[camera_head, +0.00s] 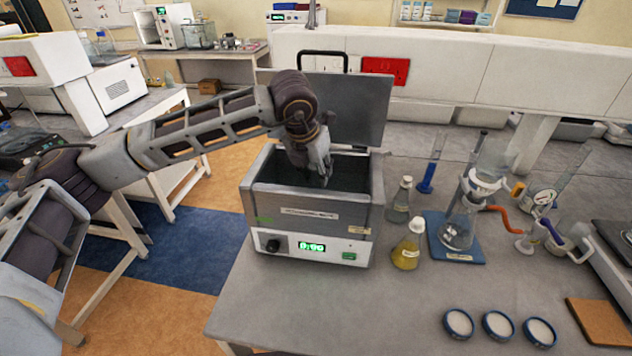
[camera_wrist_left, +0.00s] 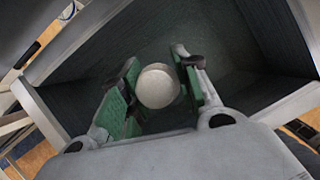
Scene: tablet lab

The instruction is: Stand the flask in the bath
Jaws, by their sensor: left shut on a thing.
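The bath (camera_head: 312,214) is a grey metal box with its lid raised at the back and a green display on its white front. My left gripper (camera_head: 322,172) reaches down into its open top. In the left wrist view the gripper (camera_wrist_left: 155,90) is shut on the flask, whose round pale top (camera_wrist_left: 158,86) shows between the green finger pads. The dark bath walls (camera_wrist_left: 279,38) surround it. The flask's body is hidden below its top, so I cannot tell whether it touches the bath floor. My right gripper is not in view.
Right of the bath stand a stoppered clear flask (camera_head: 400,203) and one with yellow liquid (camera_head: 407,248). Glassware stands on a blue base (camera_head: 470,250). Several blue-rimmed dishes (camera_head: 498,325) lie at the front right. The bench's front middle is clear.

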